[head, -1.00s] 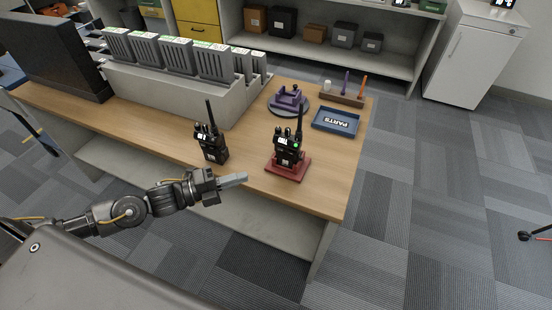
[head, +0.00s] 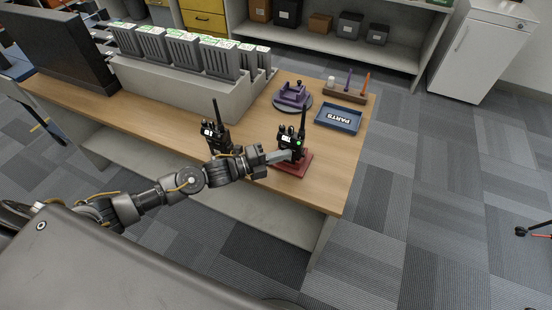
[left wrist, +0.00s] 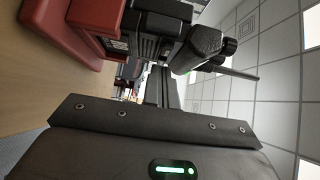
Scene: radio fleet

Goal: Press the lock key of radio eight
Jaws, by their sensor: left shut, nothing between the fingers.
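A black handheld radio (head: 291,138) stands upright in a red cradle (head: 298,166) near the right end of the desk; a green light shows on its front. A second black radio (head: 216,135) stands on the desk to its left, partly hidden by my left arm. Which one is radio eight I cannot read. My left gripper (head: 283,156) is shut and empty, its fingertips at the front of the cradled radio; whether they touch it I cannot tell. The left wrist view shows the radio (left wrist: 165,30) close up and the red cradle (left wrist: 75,30). My right gripper is not in view.
A blue PARTS tray (head: 338,117), a purple fixture (head: 292,95) on a round base and a pen holder (head: 348,94) stand behind the cradle. A grey rack (head: 180,90) of upright modules fills the desk's back left. The desk's right front corner is clear.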

